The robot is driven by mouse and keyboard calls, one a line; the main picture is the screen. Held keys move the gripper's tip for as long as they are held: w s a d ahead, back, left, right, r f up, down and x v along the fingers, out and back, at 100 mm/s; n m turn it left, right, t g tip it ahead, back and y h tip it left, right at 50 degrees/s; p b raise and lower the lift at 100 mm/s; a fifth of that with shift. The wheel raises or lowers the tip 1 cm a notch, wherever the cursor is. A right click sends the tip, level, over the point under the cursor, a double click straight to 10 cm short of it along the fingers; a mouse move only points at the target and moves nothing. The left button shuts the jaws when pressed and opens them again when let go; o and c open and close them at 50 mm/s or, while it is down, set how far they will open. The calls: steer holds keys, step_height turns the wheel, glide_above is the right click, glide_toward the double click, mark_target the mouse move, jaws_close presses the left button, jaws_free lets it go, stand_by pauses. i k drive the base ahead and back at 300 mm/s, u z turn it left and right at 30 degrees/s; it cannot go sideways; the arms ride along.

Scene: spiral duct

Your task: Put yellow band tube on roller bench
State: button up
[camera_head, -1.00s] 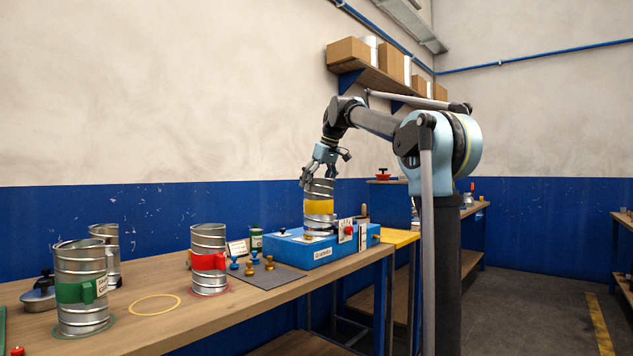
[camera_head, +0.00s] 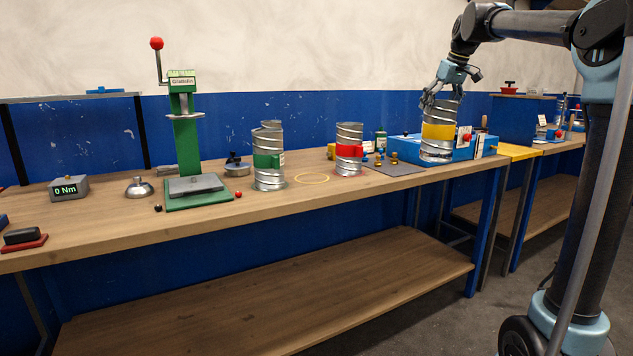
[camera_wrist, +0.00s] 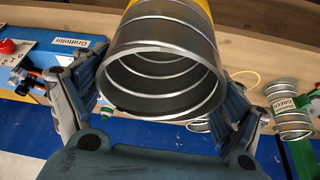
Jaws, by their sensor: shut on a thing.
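The yellow band tube (camera_head: 438,131), a ribbed spiral metal duct with a yellow band, is upright at the right of the head view. My gripper (camera_head: 441,101) is above it and shut on its upper rim. In the wrist view the tube (camera_wrist: 165,40) fills the middle with its open end toward the camera, and the gripper fingers (camera_wrist: 163,100) stand on either side of it. The tube appears in front of the blue box; I cannot tell whether its lower end touches anything. I cannot identify the roller bench for certain.
A red band tube (camera_head: 349,150) and a green band tube (camera_head: 268,160) stand on the wooden workbench (camera_head: 110,225). An empty yellow ring (camera_head: 313,179) lies between them. The blue box (camera_head: 404,147) is behind the held tube. A green press (camera_head: 187,145) stands further left.

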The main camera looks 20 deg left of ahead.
mark_target(310, 177)
steer(key=k, duration=0.8)
steer(key=z, duration=0.55)
steer(key=i, duration=1.25)
steer(key=u, duration=1.9)
steer(key=i, duration=0.5)
steer(key=z, duration=0.1)
